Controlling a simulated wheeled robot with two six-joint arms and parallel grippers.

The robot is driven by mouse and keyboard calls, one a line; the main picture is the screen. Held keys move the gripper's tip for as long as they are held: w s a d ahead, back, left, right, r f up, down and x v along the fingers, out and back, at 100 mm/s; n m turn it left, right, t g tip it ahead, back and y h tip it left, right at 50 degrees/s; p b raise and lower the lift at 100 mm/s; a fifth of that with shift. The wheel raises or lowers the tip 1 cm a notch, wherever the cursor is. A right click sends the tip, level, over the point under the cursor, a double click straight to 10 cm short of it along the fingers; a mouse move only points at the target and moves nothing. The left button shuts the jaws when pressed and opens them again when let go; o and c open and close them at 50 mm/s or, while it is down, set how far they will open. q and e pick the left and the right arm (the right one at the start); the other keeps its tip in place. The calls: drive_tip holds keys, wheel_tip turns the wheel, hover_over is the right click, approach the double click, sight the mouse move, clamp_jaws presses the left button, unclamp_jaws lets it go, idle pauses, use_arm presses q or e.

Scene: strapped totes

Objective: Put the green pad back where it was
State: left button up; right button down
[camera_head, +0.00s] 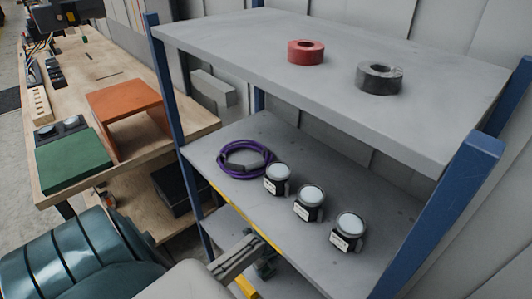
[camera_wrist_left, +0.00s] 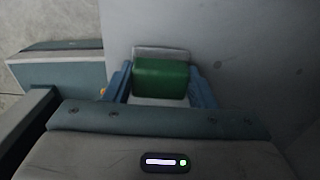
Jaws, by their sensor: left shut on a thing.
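My left gripper (camera_head: 258,258) is at the front edge of the middle shelf, low in the head view. In the left wrist view it (camera_wrist_left: 161,72) is shut on a green pad (camera_wrist_left: 161,78), which sits between the two blue fingers with a pale grey strip along its far side. In the head view the held pad is mostly hidden; only a small dark patch shows by the fingers. My right gripper is not in view.
The blue-posted shelf unit holds a red tape roll (camera_head: 306,52) and black roll (camera_head: 379,78) on top. A flat green panel (camera_head: 75,162) and orange stand (camera_head: 125,100) are on the bench.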

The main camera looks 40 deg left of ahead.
use_arm(q)
drive_tip(key=shift+f, duration=0.1)
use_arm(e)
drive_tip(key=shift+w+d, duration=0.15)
use_arm(q)
drive_tip(key=shift+f, duration=0.1)
drive_tip(key=o, duration=0.9)
drive_tip(key=shift+o, duration=0.2)
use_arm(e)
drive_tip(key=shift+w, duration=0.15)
use_arm(q)
drive_tip(key=shift+r, duration=0.35)
wheel_tip(320, 180, up, 7)
drive_tip(key=shift+r+b, duration=0.1)
drive_tip(key=shift+b, duration=0.45)
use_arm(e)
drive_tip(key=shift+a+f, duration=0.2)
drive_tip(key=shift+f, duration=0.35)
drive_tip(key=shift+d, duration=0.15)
